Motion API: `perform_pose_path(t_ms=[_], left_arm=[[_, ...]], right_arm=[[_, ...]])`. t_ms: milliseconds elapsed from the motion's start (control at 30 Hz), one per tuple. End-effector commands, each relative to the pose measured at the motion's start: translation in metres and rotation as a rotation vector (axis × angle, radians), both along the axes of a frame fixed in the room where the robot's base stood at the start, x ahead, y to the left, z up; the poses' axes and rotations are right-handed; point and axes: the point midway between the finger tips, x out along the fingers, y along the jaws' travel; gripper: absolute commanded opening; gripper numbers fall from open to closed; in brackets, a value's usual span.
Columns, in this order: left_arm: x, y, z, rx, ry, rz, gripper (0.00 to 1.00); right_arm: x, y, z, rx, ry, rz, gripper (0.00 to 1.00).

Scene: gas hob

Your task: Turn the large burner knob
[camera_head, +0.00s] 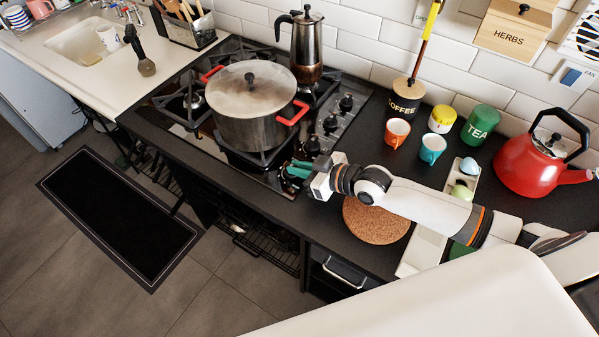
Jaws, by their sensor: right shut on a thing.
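The gas hob's control strip (357,120) runs along the hob's right side. It carries a row of black knobs; the far knob (346,102), a middle knob (330,123) and a nearer knob (312,145) show clear of my gripper. My right gripper (291,172), with teal fingers, is at the front end of this row, shut on a knob that its fingers mostly hide. The knob's turn angle cannot be seen. My left gripper is not in view.
A steaming pot (252,115) with red handles stands left of the knobs, and a moka pot (307,45) behind. Cups, a coffee jar (404,97), a cork mat (377,222) and a red kettle (540,165) are on the counter to the right.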

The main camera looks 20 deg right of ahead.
Motion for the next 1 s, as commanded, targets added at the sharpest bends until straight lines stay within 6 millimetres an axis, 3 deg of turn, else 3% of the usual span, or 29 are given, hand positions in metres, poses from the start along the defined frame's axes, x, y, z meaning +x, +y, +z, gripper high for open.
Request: perform_pose_path(t_ms=[267,300,400,767,1000], left_arm=[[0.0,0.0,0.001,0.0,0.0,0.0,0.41],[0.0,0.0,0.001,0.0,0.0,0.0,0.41],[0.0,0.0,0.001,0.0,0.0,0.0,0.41],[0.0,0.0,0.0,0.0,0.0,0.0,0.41],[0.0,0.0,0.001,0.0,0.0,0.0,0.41]], right_arm=[[0.001,0.0,0.002,0.002,-0.002,0.001,0.0],[0.001,0.0,0.002,0.002,-0.002,0.001,0.16],[0.001,0.0,0.002,0.001,-0.002,0.0,0.33],[-0.003,-0.003,0.001,-0.002,0.002,-0.001,0.34],[-0.033,-0.027,0.015,-0.007,0.004,0.0,0.34]])
